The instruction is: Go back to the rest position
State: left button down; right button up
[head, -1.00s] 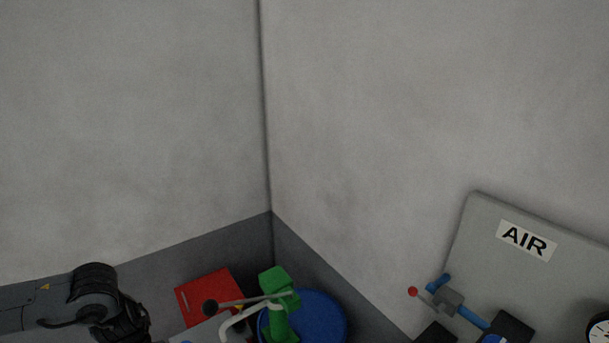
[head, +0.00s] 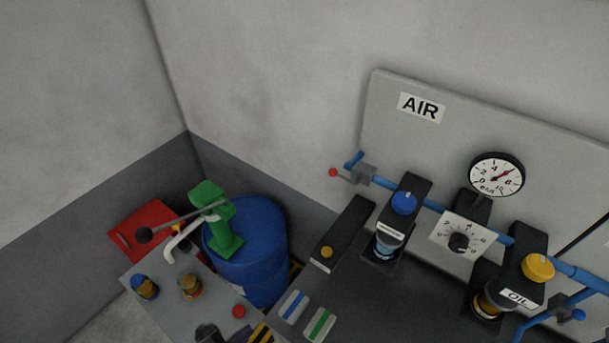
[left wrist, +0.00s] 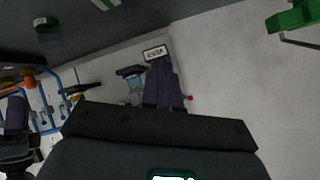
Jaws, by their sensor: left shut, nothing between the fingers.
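My left gripper (left wrist: 161,65) shows in the left wrist view, its dark fingers together and empty, pointing up the picture past the black gripper body. The fingers are in the air in front of the grey wall and panel. In the head view only a small dark shape (head: 207,333) at the bottom edge may be part of my left arm. A dark purple and black shape (left wrist: 15,135) at the left edge of the left wrist view may be my right gripper; its fingers are too unclear to judge.
A blue drum (head: 250,262) with a green hand pump (head: 220,222) stands in the corner near a red box (head: 145,228). A grey bench (head: 215,300) holds small parts. The AIR panel (head: 375,105) carries blue piping (head: 435,207) and a gauge (head: 497,175).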

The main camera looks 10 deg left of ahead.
pick_arm(q)
jog(key=s+a+f+n+g+y, duration=0.3)
jog(key=s+a+n+g+y, duration=0.25)
jog(key=s+n, duration=0.3)
notch_tip(320, 180, up, 14)
jog(key=g+p, duration=0.1)
jog(key=p, duration=1.3)
jog(key=shift+h, duration=0.45)
jog(key=shift+n, duration=0.25)
